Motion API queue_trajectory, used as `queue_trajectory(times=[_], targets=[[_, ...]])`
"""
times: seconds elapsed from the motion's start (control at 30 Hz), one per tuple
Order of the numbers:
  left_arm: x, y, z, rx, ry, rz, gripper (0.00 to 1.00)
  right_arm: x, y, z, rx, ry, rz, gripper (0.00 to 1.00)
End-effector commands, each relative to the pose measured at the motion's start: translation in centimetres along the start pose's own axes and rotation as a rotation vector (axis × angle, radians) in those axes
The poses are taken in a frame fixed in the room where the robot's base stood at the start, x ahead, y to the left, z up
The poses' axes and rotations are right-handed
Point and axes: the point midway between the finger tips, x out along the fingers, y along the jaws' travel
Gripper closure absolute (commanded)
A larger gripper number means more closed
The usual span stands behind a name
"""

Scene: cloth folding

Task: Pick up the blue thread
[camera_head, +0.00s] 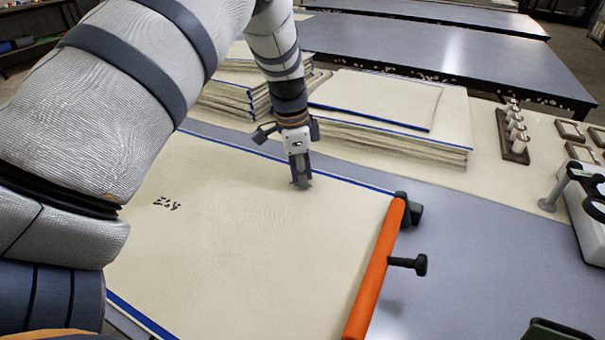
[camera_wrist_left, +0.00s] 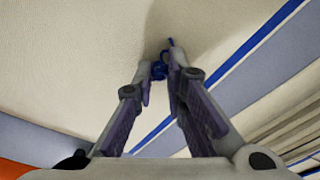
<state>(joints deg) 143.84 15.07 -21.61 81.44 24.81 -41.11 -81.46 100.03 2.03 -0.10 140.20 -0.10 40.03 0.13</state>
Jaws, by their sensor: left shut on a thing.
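The blue thread (camera_wrist_left: 159,72) shows in the left wrist view as a small dark-blue bunch between the fingertips of my left gripper (camera_wrist_left: 165,78). A short end sticks up past the tips. My left gripper is shut on it. In the head view my left gripper (camera_head: 301,182) points down at the cream cloth (camera_head: 235,235), near its blue-striped far edge, and hides the thread there. I cannot tell whether the thread touches the cloth. My right gripper is not in view.
An orange bar (camera_head: 375,270) with dark knobs lies along the cloth's right edge. Stacks of folded cream cloth (camera_head: 390,150) stand behind. A wooden rack of spools (camera_head: 512,140) is at the back right. The grey tabletop (camera_head: 475,265) right of the bar is mostly clear.

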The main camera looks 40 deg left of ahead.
Motion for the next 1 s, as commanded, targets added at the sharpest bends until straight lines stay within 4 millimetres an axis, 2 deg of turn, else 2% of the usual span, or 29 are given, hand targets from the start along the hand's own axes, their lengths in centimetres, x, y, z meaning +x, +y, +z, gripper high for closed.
queue_trajectory(times=[0.2,0.37,0.6,0.7,0.8,1.0], targets=[[-0.5,0.0,-0.1,0.0,0.002,-0.001,0.95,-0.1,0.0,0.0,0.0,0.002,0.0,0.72],[-3.3,-0.1,-0.5,0.001,0.005,-0.004,0.95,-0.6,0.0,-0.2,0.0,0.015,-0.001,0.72],[-10.7,5.4,-1.0,0.003,0.014,-0.011,0.95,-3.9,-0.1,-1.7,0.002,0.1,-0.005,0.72],[-11.7,8.7,-0.9,0.004,0.011,-0.008,0.95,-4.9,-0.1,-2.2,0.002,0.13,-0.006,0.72],[-12.5,11.2,-0.8,0.003,0.008,-0.006,0.95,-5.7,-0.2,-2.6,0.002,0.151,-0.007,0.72],[-13.7,13.7,-0.8,0.002,0.005,-0.005,0.95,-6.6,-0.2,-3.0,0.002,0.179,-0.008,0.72]])
